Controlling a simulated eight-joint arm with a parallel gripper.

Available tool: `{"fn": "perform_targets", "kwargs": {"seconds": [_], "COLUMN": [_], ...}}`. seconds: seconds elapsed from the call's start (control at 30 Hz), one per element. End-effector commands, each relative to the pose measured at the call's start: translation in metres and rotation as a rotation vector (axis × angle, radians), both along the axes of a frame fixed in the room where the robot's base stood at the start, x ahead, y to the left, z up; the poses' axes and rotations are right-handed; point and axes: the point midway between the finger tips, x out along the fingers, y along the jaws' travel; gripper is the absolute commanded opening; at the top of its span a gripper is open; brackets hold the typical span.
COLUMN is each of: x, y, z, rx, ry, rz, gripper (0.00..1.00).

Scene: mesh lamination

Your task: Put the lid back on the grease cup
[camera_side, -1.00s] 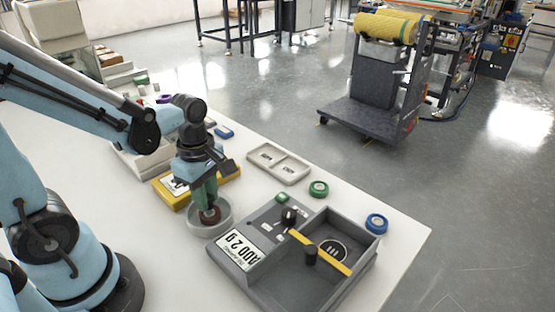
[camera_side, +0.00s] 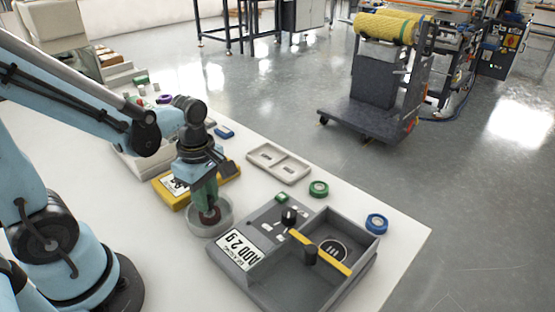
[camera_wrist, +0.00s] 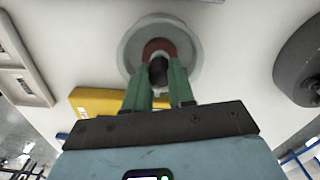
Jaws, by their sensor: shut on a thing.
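The grease cup looks to be the round, pale grey cup (camera_side: 194,227) standing on the white table, left of the grey box; its rim also shows in the wrist view (camera_wrist: 131,50). A small dark red round piece, seemingly the lid (camera_side: 210,217), is at the cup's opening, with a black knob (camera_wrist: 158,72) in the wrist view. My gripper (camera_side: 211,207), with green fingers, points down over the cup and is shut on the knob. The fingers hide part of the lid, so I cannot tell whether it touches the cup.
A yellow case (camera_side: 172,196) lies close behind the cup. A grey box (camera_side: 235,288) with a label and a yellow bar stands to its right. A pale two-part tray (camera_side: 279,163) and green (camera_side: 319,188) and blue (camera_side: 377,223) tape rolls lie farther right. Bare table lies in front.

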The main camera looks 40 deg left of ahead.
Motion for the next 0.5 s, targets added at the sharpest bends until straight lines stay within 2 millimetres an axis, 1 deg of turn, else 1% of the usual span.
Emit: {"fn": "perform_targets", "kwargs": {"seconds": [0.37, 0.4, 0.47, 0.5], "x": [-0.0001, -0.0001, -0.0001, -0.0001], "y": [0.0000, 0.0000, 0.0000, 0.0000], "z": [-0.0005, -0.0005, -0.0005, -0.0005], "rx": [0.000, 0.000, 0.000, 0.000], "ry": [0.000, 0.000, 0.000, 0.000], "rz": [0.000, 0.000, 0.000, 0.000], "gripper": [0.00, 0.27, 0.36, 0.42]}}
